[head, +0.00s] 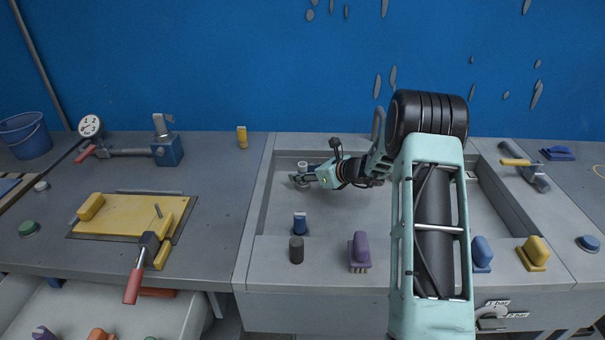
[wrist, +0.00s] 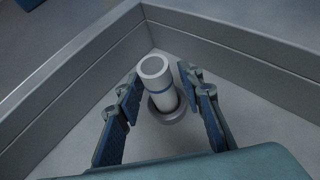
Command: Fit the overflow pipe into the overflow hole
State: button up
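My gripper (wrist: 160,82) is open, with a finger on each side of the pipe and a visible gap to both. In the head view the pipe's top (head: 303,165) shows at the basin's back left, by my gripper (head: 300,178), whose fingers partly hide it.
The basin (head: 285,210) has raised walls close to the pipe. A small blue-topped object (head: 300,223) stands inside its front. A dark cylinder (head: 296,250) and a purple brush (head: 360,252) stand on the front ledge. The basin floor between is clear.

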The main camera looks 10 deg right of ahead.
jog(key=shift+r, duration=0.2)
jog(key=shift+s+d+r, duration=0.2)
jog(key=shift+d, duration=0.05)
jog(key=p+v, duration=0.1)
jog(key=v, duration=1)
jog(key=shift+s, duration=0.15)
